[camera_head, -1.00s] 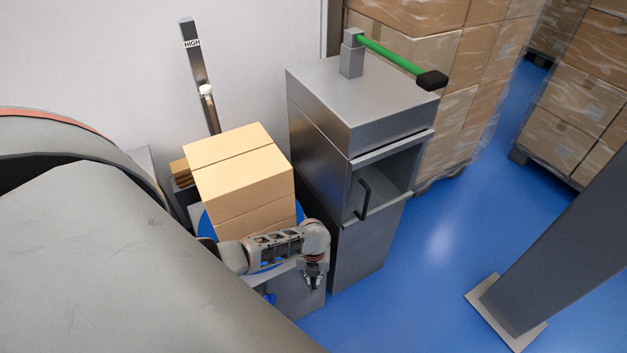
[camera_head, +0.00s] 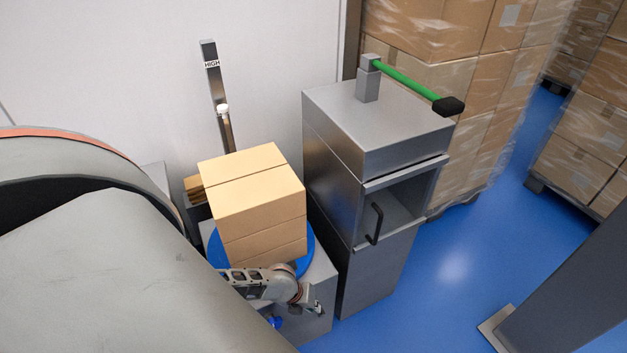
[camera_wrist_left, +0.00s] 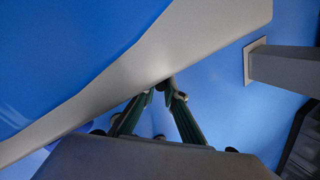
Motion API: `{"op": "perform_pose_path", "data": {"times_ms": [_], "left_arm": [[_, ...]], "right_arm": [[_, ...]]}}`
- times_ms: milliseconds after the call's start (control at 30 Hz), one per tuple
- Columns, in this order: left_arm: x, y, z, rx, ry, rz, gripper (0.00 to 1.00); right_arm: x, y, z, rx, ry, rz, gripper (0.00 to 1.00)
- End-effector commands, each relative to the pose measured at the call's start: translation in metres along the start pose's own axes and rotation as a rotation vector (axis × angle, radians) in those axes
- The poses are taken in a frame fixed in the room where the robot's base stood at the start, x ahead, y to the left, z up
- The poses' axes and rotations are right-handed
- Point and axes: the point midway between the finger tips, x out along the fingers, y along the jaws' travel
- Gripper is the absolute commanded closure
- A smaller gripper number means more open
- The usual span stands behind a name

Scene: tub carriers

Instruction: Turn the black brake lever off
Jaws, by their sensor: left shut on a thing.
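My left gripper (camera_head: 318,309) is low at the front right of the grey stand (camera_head: 318,270) that carries the blue turntable (camera_head: 308,240). In the left wrist view its two fingers (camera_wrist_left: 164,92) close in on a small dark end, which I take for the black brake lever (camera_wrist_left: 167,83), under the edge of a pale plate. Most of the lever is hidden by the plate and fingers, so its setting cannot be read. In the head view I cannot make the lever out. My right gripper is not in view.
A carton stack (camera_head: 255,205) stands on the turntable. A post marked HIGH (camera_head: 213,75) is behind. Wrapped pallets (camera_head: 480,90) stand farther back.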

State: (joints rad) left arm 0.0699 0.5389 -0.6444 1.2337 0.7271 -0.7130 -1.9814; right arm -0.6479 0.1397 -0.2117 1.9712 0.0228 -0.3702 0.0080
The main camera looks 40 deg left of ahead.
Motion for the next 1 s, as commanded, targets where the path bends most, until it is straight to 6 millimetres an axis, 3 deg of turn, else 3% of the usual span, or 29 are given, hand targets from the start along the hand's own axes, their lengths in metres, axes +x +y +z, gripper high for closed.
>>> {"op": "perform_pose_path", "data": {"times_ms": [67, 100, 167, 633, 1000], "left_arm": [[0.000, 0.004, -0.001, 0.001, 0.002, 0.008, 1.00], [0.000, 0.004, -0.001, 0.000, 0.002, 0.008, 0.84], [0.000, 0.004, -0.001, 0.000, 0.002, 0.008, 0.72], [-0.006, 0.002, -0.001, 0.000, 0.002, 0.003, 0.72], [-0.059, 0.002, 0.000, 0.003, 0.002, 0.004, 0.72]], "right_arm": [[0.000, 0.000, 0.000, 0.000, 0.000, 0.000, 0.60], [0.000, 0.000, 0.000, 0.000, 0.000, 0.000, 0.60], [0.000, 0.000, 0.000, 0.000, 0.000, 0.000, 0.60], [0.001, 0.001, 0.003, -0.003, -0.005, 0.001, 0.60], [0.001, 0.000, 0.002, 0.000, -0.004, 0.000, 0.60]]}}
